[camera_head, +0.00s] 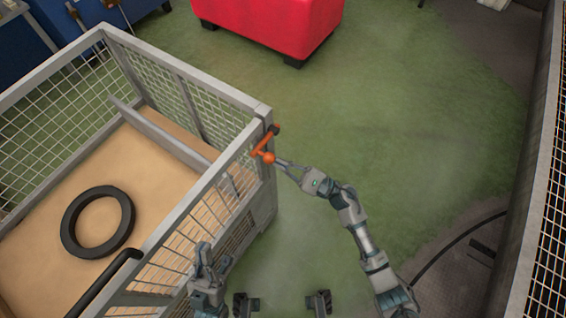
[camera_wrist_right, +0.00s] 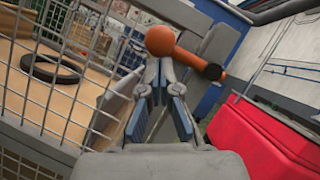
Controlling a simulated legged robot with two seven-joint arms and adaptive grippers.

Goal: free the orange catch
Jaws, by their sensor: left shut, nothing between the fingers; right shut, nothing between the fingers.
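The orange catch (camera_head: 264,147) is a short bar with a round knob, on the corner post of a grey mesh cage (camera_head: 188,95). In the right wrist view the catch (camera_wrist_right: 182,50) lies just beyond the fingertips, its knob at the left end and a dark tip at the right. My right gripper (camera_head: 278,162) is shut and empty, its tips beside the knob; I cannot tell whether they touch it. It also shows in the right wrist view (camera_wrist_right: 162,70). My left gripper (camera_head: 203,248) is shut and empty, low beside the cage's near mesh side.
A black ring (camera_head: 68,222) lies on the cage's wooden floor. A black handle bar (camera_head: 105,283) runs along the near side. A red padded block (camera_head: 270,22) stands at the back.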

